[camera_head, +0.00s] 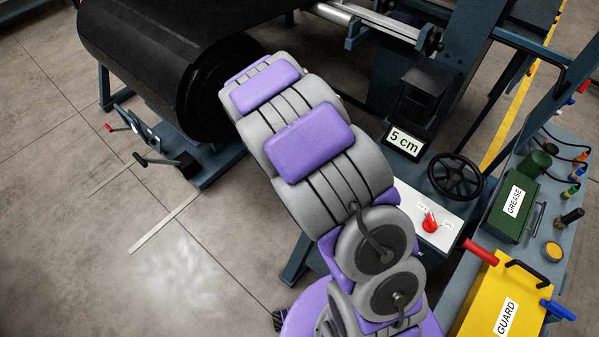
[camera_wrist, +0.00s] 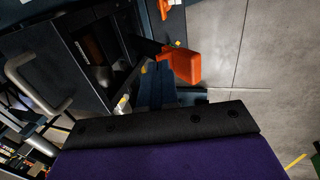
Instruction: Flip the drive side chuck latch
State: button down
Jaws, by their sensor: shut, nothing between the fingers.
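An orange block-shaped handle (camera_wrist: 186,64) on a short dark arm stands out from dark machinery in the upper middle of the wrist view. It looks like a latch handle, but I cannot tell for sure that it is the drive side chuck latch. My gripper (camera_wrist: 160,122) shows as a black bar with a purple body along the bottom of the wrist view. It is shut and empty, below the orange handle in the picture, with a visible gap between them. In the head view my arm hides the gripper and the handle.
A grey bar handle (camera_wrist: 35,85) on a dark panel is at the left of the wrist view. In the head view there are a black belt roll (camera_head: 190,60), a handwheel (camera_head: 455,175), a red switch (camera_head: 430,222) and a yellow guard box (camera_head: 490,295). Floor at left is mostly clear.

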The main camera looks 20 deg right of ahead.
jog(key=shift+s+a+f, duration=0.2)
jog(key=shift+a+f, duration=0.05)
jog(key=shift+a, duration=0.1)
jog(key=shift+s+a+f, duration=0.15)
jog(key=shift+a+f, duration=0.2)
jog(key=shift+a, duration=0.55)
jog(key=shift+s+d+f, duration=0.15)
jog(key=shift+s+d, duration=0.05)
jog(key=shift+a+f, duration=0.1)
jog(key=shift+a, duration=0.05)
